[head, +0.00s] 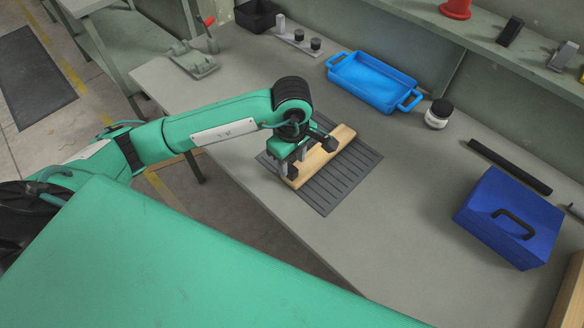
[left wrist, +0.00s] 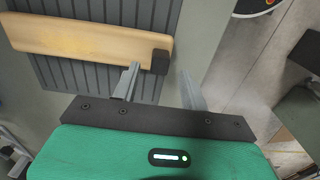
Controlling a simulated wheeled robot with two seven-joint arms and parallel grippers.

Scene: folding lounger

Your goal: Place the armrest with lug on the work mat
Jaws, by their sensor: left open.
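The armrest (head: 327,152) is a pale wooden bar lying across the dark ribbed work mat (head: 337,187), its ends near the mat's edges. In the left wrist view the armrest (left wrist: 85,40) shows a dark block, the lug (left wrist: 160,62), at its right end, over the ribbed mat (left wrist: 115,12). My left gripper (head: 288,172) is at the near end of the armrest and partly covers it in the head view. Its two fingers (left wrist: 158,85) are apart with nothing between them, beside the lug end. I cannot tell whether a finger touches the lug. My right gripper is not in view.
A blue tray (head: 373,82) and a jar (head: 438,113) stand behind the mat. A blue toolbox (head: 508,217) and a dark bar (head: 508,166) are at the right. The grey bench top (head: 400,225) is clear between mat and toolbox.

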